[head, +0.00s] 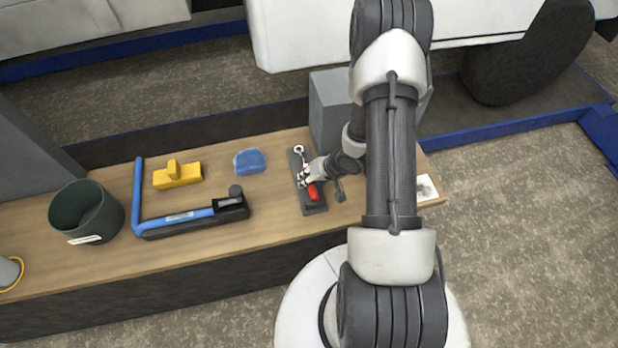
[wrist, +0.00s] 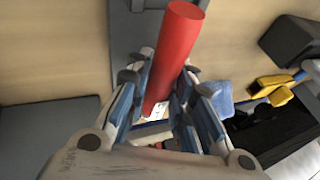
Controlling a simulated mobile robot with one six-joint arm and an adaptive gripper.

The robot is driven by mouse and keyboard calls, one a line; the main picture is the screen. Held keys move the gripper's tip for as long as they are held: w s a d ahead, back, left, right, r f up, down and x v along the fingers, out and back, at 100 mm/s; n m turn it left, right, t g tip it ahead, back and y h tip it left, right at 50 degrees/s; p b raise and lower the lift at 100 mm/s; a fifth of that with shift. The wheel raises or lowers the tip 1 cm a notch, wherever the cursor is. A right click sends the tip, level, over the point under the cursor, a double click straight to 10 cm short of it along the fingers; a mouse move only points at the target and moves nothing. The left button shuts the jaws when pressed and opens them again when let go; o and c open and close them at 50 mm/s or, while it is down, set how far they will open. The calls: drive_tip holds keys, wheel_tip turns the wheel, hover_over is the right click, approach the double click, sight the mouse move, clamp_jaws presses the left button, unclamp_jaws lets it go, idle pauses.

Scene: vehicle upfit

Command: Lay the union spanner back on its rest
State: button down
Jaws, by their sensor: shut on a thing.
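The union spanner has a red handle (head: 313,191) and a pale metal ring end (head: 299,149). It lies lengthwise over its dark grey rest (head: 315,209) on the bench. I cannot tell whether it touches the rest or is just above it. My gripper (head: 307,175) is at the spanner's middle. In the wrist view my gripper (wrist: 163,78) is shut on the spanner, and the red handle (wrist: 178,45) sticks out beyond the fingers. Part of the rest (wrist: 128,35) shows behind it. The gripped part is mostly hidden by the fingers.
Left of the rest on the wooden bench (head: 110,255) are a blue cloth (head: 250,161), a yellow block-like tool (head: 178,175), a blue-handled tool (head: 180,217) and a dark green bin (head: 85,210). A grey box (head: 328,105) stands close behind the rest.

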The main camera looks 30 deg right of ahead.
drive_tip(key=shift+f, duration=0.5)
drive_tip(key=c, duration=1.3)
unclamp_jaws()
drive_tip(key=shift+c, duration=0.2)
drive_tip(key=p+v, duration=0.3)
drive_tip(key=v, duration=0.1)
drive_tip(key=shift+s+r+p, duration=0.1)
drive_tip(key=shift+r+p, duration=0.25)
drive_tip(key=shift+p+v, duration=1.4)
drive_tip(key=shift+v, duration=0.3)
drive_tip(key=shift+d, duration=0.1)
